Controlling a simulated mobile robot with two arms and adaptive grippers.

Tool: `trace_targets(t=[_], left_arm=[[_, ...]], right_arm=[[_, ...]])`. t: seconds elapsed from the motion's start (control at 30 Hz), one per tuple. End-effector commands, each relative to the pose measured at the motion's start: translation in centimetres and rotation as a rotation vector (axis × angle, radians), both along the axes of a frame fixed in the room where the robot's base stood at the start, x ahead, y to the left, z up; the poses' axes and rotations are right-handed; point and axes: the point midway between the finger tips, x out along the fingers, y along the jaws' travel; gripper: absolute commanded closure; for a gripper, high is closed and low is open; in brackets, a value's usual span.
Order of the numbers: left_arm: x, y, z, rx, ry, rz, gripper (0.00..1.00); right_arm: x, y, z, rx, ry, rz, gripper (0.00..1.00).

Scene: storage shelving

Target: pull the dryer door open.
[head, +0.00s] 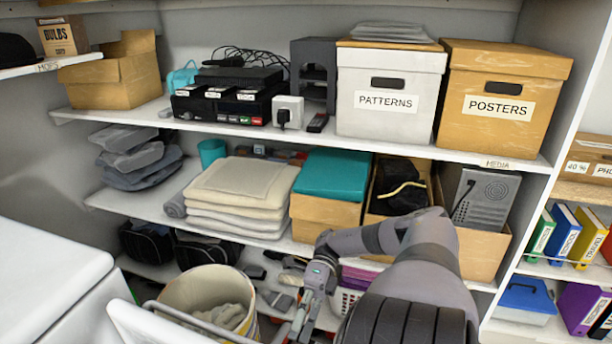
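A white appliance (45,270), which looks like the dryer, fills the lower left corner in the head view. A white panel (135,325) stands out from its right side, apart from the body, and looks like its door standing partly open. Its lower part is cut off by the frame. My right gripper (298,325) points down at the bottom centre, to the right of the panel and not touching it. Its fingertips are small and near the frame edge, so I cannot tell whether they are open. My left gripper is not in view.
A cream bin (208,290) with cloth in it stands between the panel and my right gripper. A thin grey bar (190,318) crosses in front of it. Loaded shelves (300,135) stand behind, with boxes and folded towels (240,190). More shelving is at the right.

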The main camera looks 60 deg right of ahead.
Motion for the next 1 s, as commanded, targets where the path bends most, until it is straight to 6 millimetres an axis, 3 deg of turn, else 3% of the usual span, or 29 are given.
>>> trace_targets(t=[0.1, 0.3, 1.0], left_arm=[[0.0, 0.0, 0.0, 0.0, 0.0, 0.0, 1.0], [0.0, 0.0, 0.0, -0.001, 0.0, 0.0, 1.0], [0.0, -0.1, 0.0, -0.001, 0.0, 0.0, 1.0]], right_arm=[[0.3, -2.0, 0.4, 0.001, -0.003, -0.004, 0.64], [0.4, -3.9, 0.8, 0.002, -0.001, -0.001, 0.64], [0.3, -4.4, 0.9, 0.002, 0.001, 0.001, 0.64]])
